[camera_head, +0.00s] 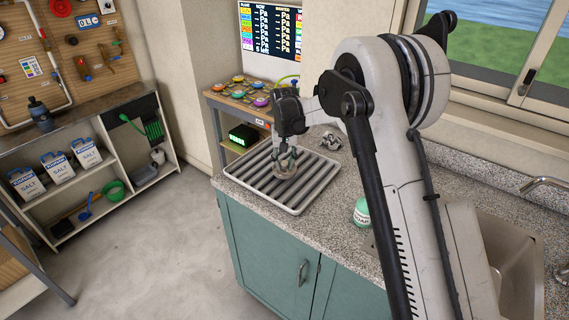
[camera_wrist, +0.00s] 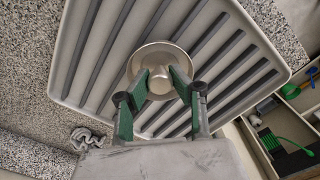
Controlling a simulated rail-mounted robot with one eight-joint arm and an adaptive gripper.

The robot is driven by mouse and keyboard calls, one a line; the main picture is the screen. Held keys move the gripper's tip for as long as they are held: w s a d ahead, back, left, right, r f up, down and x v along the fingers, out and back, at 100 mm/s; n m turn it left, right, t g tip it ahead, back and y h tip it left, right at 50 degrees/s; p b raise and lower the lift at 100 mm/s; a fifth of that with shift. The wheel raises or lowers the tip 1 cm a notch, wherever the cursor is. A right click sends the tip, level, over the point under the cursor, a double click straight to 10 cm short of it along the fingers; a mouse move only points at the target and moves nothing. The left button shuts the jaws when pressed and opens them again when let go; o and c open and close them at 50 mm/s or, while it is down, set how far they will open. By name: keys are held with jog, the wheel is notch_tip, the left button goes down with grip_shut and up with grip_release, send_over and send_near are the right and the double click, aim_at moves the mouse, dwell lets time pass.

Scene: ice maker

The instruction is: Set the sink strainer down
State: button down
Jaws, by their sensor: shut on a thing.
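The sink strainer (camera_wrist: 152,62) is a round metal piece with a raised centre knob. My gripper (camera_wrist: 159,82) is shut on the knob, with its green-lined fingers on either side. In the head view the strainer (camera_head: 285,172) is below my gripper (camera_head: 286,158), over the grey ribbed drain tray (camera_head: 250,185). The tray lies on the speckled counter. I cannot tell whether the strainer touches the ribs. The wrist view shows the tray's rim (camera_wrist: 60,60) around the strainer, which is over the ribbed part.
A crumpled grey object (camera_head: 332,142) lies on the counter behind the tray; it also shows in the wrist view (camera_wrist: 86,138). The sink (camera_head: 513,265) is at the right. Shelves (camera_head: 95,175) stand at the left.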

aim_at(285, 163)
jog(key=shift+f, duration=0.25)
jog(key=c, duration=1.5)
grip_release()
jog(key=shift+c, duration=0.2)
jog(key=shift+r, duration=0.1)
notch_tip(285, 163, up, 12)
jog(key=b, duration=0.1)
jog(key=s+d+r+t, duration=0.2)
jog(key=s+d+r, duration=0.5)
jog(key=s+r, duration=0.15)
jog(key=s+d+r+t, duration=0.1)
jog(key=s+d+r, duration=0.1)
jog(key=s+d, duration=0.35)
jog(key=s+d+r+m+t, duration=0.1)
jog(key=s+d, duration=0.1)
jog(key=s, duration=0.7)
jog(key=s+d+r+t, duration=0.1)
jog(key=s+d+r, duration=0.15)
jog(key=s, duration=0.45)
jog(key=s+d+f+t, duration=0.1)
jog(key=s+d+f, duration=0.1)
jog(key=s, duration=0.3)
jog(key=s+d+f+t, duration=0.1)
jog(key=s+d+f, duration=0.1)
jog(key=s+f, duration=0.2)
jog(key=s, duration=0.2)
jog(key=shift+s+f+m, duration=0.3)
jog(key=shift+m, duration=0.1)
